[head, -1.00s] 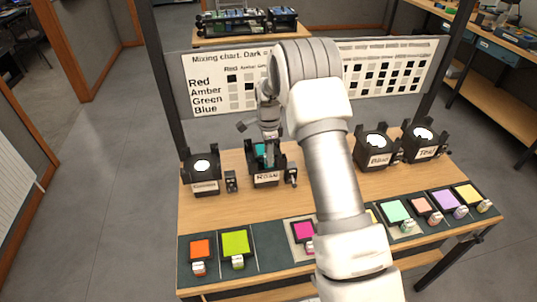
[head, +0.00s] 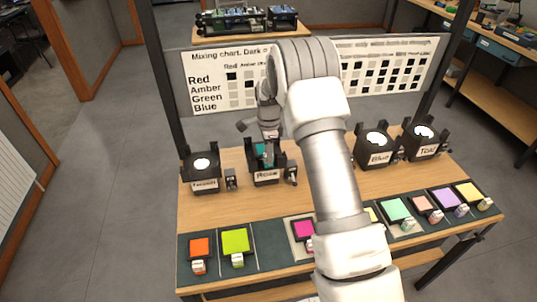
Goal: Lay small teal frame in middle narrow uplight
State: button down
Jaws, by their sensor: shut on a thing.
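A small teal frame (head: 260,155) stands at the black uplight labelled Rose (head: 267,178), between its upright side brackets. My gripper (head: 268,138) is above this uplight, pointing down, and is shut on the teal frame. The fingertips and the frame's lower part are partly hidden, so I cannot tell whether the frame is fully seated. To the left is another black uplight (head: 203,184) with a bright lens and a label I cannot read clearly. At the right stand the uplights labelled Blue (head: 375,158) and Teal (head: 423,152).
Coloured frames lie along the front dark mat (head: 270,255), including orange (head: 199,247), lime (head: 236,243), magenta (head: 303,230) and mint (head: 396,210). The mixing chart (head: 222,80) stands behind. My arm hides the table's middle. Small black blocks stand beside some uplights.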

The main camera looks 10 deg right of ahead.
jog(key=shift+f+b, duration=0.7)
jog(key=shift+f, duration=0.3)
jog(key=c, duration=0.6)
grip_release()
notch_tip(320, 180, up, 24)
jog(key=p, duration=0.6)
jog(key=shift+r+p, duration=0.25)
jog(key=shift+p, duration=0.15)
jog(key=shift+r, duration=0.1)
